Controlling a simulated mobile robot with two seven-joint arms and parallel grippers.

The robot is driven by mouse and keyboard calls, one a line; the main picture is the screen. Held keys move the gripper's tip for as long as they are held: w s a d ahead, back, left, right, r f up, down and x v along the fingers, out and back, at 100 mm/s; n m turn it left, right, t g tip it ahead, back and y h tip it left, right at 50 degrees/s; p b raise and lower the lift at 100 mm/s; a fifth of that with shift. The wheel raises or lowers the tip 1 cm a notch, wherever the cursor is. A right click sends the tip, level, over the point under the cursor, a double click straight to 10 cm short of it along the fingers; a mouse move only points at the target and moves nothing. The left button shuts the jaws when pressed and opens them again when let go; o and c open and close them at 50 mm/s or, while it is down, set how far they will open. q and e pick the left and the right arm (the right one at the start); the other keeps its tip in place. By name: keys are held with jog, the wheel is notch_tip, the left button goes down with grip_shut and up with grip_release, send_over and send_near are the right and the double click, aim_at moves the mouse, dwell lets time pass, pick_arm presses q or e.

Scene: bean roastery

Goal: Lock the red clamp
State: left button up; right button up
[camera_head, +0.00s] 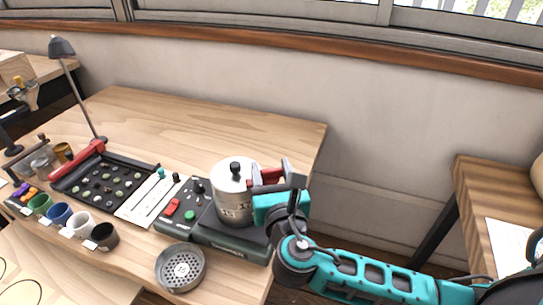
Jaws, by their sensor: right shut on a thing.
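A silver metal canister (231,194) with a black knob on its lid stands upright on the dark green machine base (231,239). The red clamp (268,178) shows at the canister's right side, near its top. My right gripper (273,174) reaches in from the lower right, its dark fingers at the clamp. It is shut on the red clamp. The fingers and wrist partly cover the clamp, so whether it is latched cannot be told. My left gripper is not in view.
A control panel (186,207) with red and green buttons adjoins the base on the left. A round perforated tray (180,268) lies in front. A black sample tray (104,183), several small cups and a lamp (62,48) stand farther left. The back of the table (200,125) is clear.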

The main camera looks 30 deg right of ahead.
jog(key=m+g+h+p, duration=0.1)
jog(key=h, duration=0.1)
jog(key=m+h+p, duration=0.1)
jog(key=h, duration=0.1)
jog(key=shift+a+r+m+g, duration=0.15)
jog(key=shift+m+g, duration=0.25)
jog(key=m+g+h+p, duration=0.1)
jog(key=m+h, duration=0.1)
jog(key=shift+g+h, duration=0.3)
jog(key=shift+g, duration=0.1)
jog(key=shift+m+g+h, duration=0.6)
jog(key=shift+g+h, duration=0.1)
jog(key=shift+f, duration=0.2)
jog(key=o, duration=1)
jog(key=shift+c, duration=0.2)
